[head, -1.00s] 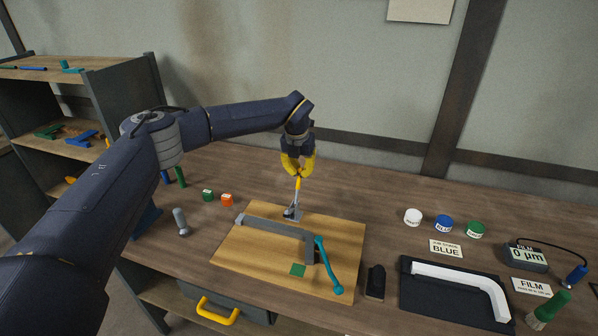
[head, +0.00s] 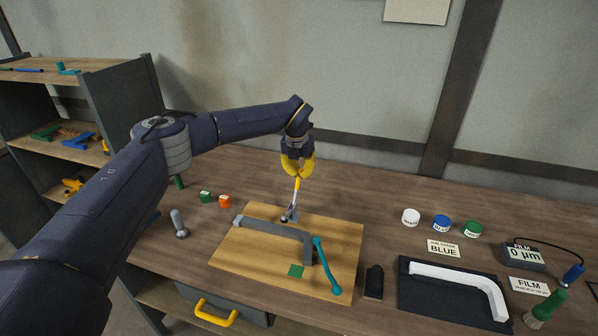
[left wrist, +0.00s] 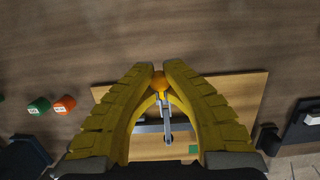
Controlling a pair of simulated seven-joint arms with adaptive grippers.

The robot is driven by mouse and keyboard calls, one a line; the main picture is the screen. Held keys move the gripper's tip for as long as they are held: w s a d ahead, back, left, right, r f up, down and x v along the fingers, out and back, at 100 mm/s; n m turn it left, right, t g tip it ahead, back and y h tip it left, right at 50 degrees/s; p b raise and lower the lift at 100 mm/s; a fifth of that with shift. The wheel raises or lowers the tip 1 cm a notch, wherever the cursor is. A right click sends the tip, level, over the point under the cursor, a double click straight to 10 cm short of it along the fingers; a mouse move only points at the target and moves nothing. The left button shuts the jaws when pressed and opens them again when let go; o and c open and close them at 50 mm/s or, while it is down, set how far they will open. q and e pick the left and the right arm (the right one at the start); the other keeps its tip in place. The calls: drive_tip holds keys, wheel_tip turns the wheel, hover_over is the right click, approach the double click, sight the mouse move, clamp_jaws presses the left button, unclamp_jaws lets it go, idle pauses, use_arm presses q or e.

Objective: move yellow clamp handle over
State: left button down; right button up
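The yellow clamp handle (head: 296,186) stands up, slightly tilted, from a grey metal toggle clamp (head: 290,214) at the back edge of a wooden board (head: 237,250). My left gripper (head: 297,174) is above it with yellow fingers pointing down. In the left wrist view, the fingertips (left wrist: 159,72) close on both sides of the handle's orange-yellow top (left wrist: 159,82). A grey angled bar (head: 272,228) lies on the board beside the clamp. The second clamp, with a teal handle (head: 325,262), lies by the bar's right end. My right gripper is not in view.
A green square (head: 296,271) lies on the board. Green (head: 206,196) and orange (head: 225,201) pots and a grey bolt-like piece (head: 179,222) stand left.

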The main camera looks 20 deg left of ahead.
use_arm(q)
drive_tip(key=shift+w+f, duration=0.45)
drive_tip(key=shift+f, duration=0.1)
drive_tip(key=shift+w+f, duration=0.4)
drive_tip(key=shift+f, duration=0.35)
drive_tip(key=shift+w+f, duration=0.4)
drive_tip(key=shift+f, duration=0.4)
drive_tip(key=shift+w+f, duration=0.1)
drive_tip(key=shift+f, duration=0.35)
